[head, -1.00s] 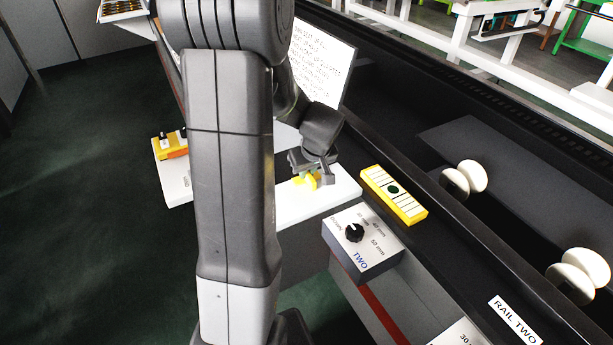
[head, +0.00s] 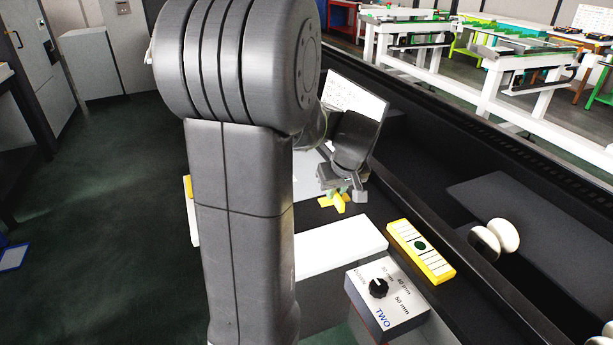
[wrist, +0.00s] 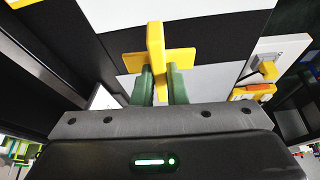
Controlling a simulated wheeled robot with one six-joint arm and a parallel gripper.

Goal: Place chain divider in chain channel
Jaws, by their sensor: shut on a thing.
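My gripper (head: 343,190) is shut on a yellow cross-shaped piece, which I take to be the chain divider (head: 333,204). In the wrist view the green fingers of my gripper (wrist: 160,82) close on its middle, and its yellow arms (wrist: 155,38) stick out beyond them. In the head view the divider is beyond a white block (head: 325,250), over a dark surface. It looks clear of the block. I cannot tell for sure which dark strip is the chain channel.
A grey knob box marked TWO (head: 390,300) stands nearer. White rollers (head: 503,235) sit in the black rail at right. A white sign (head: 355,100) stands behind my gripper.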

